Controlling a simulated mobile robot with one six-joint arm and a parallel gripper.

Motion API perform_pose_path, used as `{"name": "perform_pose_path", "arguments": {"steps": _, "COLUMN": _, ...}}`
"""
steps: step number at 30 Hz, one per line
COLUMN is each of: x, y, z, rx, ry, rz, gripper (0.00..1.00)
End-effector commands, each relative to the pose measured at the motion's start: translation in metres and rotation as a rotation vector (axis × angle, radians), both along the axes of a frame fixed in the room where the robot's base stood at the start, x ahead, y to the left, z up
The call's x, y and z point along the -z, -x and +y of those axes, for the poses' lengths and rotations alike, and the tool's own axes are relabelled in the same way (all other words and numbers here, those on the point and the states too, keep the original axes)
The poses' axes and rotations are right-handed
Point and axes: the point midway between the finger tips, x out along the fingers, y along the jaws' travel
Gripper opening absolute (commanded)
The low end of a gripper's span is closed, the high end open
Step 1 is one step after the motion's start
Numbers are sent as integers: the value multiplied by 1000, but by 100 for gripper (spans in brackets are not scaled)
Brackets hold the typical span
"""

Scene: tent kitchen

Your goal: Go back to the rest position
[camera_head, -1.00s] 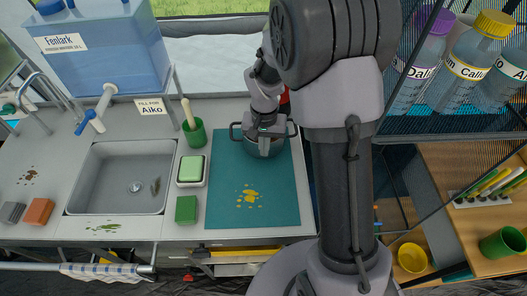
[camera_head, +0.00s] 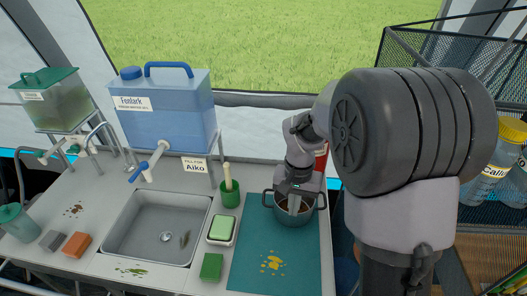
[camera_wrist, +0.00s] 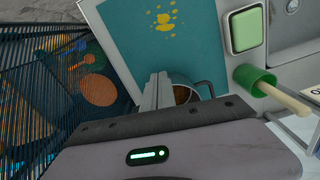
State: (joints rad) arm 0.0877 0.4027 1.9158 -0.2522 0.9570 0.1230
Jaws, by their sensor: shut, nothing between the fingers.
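My gripper (camera_head: 294,203) hangs at the pot (camera_head: 292,218), with its fingers pointing down over or into the opening; I cannot tell how deep. The pot is grey-teal with two side handles and brown contents, and stands on the far part of a teal mat (camera_head: 258,285). In the wrist view my gripper (camera_wrist: 158,90) shows its fingers together and empty, in front of the pot (camera_wrist: 207,88), which is partly hidden behind my wrist. My arm covers the right of the head view.
Behind the pot stands a red object (camera_head: 321,160), partly hidden. A mesh rack (camera_head: 440,55) is at right.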

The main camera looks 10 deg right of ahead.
Motion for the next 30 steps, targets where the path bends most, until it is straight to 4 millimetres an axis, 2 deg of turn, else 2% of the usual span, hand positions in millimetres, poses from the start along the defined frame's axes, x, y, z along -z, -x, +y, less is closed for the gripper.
{"name": "perform_pose_path", "arguments": {"steps": 2, "x": -19, "y": 8, "z": 6, "rx": -3, "ry": -8, "rz": -40, "gripper": 0}}
{"name": "perform_pose_path", "arguments": {"steps": 4, "x": -51, "y": 29, "z": 17, "rx": -10, "ry": -23, "rz": -111, "gripper": 0}}
{"name": "perform_pose_path", "arguments": {"steps": 6, "x": -84, "y": 63, "z": 31, "rx": -22, "ry": -47, "rz": -200, "gripper": 0}}
{"name": "perform_pose_path", "arguments": {"steps": 9, "x": -113, "y": 115, "z": 50, "rx": -43, "ry": -84, "rz": -323, "gripper": 0}}
{"name": "perform_pose_path", "arguments": {"steps": 12, "x": -122, "y": 159, "z": 64, "rx": -62, "ry": -117, "rz": -425, "gripper": 0}}
{"name": "perform_pose_path", "arguments": {"steps": 15, "x": -122, "y": 186, "z": 72, "rx": -77, "ry": -139, "rz": -489, "gripper": 0}}
{"name": "perform_pose_path", "arguments": {"steps": 19, "x": -121, "y": 198, "z": 76, "rx": -84, "ry": -149, "rz": -520, "gripper": 0}}
{"name": "perform_pose_path", "arguments": {"steps": 30, "x": -122, "y": 198, "z": 76, "rx": -84, "ry": -150, "rz": -520, "gripper": 0}}
